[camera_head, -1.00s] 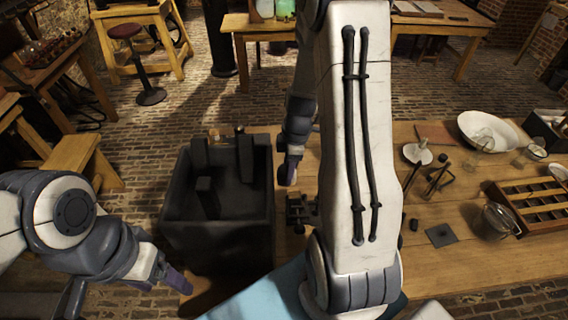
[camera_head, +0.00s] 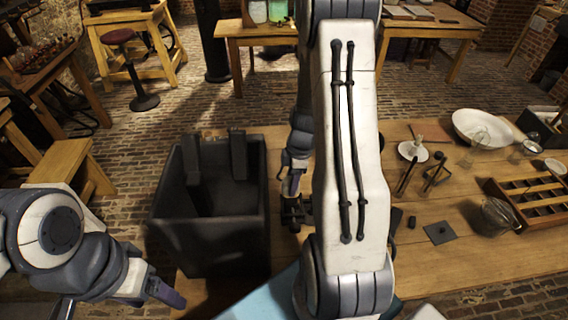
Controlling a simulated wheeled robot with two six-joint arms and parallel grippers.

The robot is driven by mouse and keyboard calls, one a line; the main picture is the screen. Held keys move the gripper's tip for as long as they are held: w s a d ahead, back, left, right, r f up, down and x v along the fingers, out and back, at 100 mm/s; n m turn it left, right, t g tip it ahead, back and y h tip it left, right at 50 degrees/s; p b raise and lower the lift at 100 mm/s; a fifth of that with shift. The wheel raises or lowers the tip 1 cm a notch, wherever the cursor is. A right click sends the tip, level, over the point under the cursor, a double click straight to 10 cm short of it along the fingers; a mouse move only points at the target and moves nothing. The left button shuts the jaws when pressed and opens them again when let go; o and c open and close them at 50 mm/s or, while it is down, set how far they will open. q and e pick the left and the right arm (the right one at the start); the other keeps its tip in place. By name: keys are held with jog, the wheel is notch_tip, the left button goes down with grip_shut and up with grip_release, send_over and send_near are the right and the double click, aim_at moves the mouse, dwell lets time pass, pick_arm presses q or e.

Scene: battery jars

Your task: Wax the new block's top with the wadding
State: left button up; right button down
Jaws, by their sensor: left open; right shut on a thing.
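My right gripper (camera_head: 292,190) points down just right of the dark bin, over a small black fixture (camera_head: 293,214) on the wooden table. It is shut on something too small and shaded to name. Whether it touches the fixture I cannot tell. My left gripper (camera_head: 168,294) is open and empty, low in front of the bin's left corner. Neither the wadding nor the new block can be made out for certain. Dark upright pieces (camera_head: 238,157) stand at the back of the bin.
The deep dark bin (camera_head: 215,245) stands at the table's left end. My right arm hides the table's middle. On the right are a white bowl (camera_head: 480,124), a white dish (camera_head: 412,151), a dark square plate (camera_head: 439,233), a wire-like basket (camera_head: 497,214) and a compartment tray (camera_head: 530,199).

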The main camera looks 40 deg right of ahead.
aim_at(283, 181)
jog(key=shift+s+d, duration=0.2)
jog(key=shift+d, duration=0.2)
jog(key=shift+s+d+r+p, duration=0.2)
jog(key=shift+s+d+p, duration=0.1)
jog(key=shift+p, duration=0.1)
jog(key=shift+w+a+f+b, duration=0.35)
jog(key=shift+w+a, duration=0.15)
jog(key=shift+a, duration=0.25)
jog(key=shift+w+a+r, duration=0.15)
jog(key=shift+w+a, duration=0.05)
jog(key=shift+a, duration=0.05)
jog(key=shift+w+a, duration=0.1)
jog(key=shift+a, duration=0.25)
jog(key=shift+w+a+b, duration=0.2)
jog(key=shift+a+b, duration=0.15)
jog(key=shift+b, duration=0.05)
jog(key=shift+w+a, duration=0.2)
jog(key=shift+a, duration=0.1)
notch_tip(283, 181, up, 3)
jog(key=shift+s+d+r+p, duration=0.1)
jog(key=shift+r+p, duration=0.1)
jog(key=shift+p, duration=0.85)
jog(key=shift+r+p, duration=1.6)
jog(key=shift+r, duration=0.7)
pick_arm(q)
jog(key=r, duration=0.3)
jog(key=w+r, duration=0.1)
jog(key=shift+d+r, duration=0.35)
jog(key=shift+d, duration=0.05)
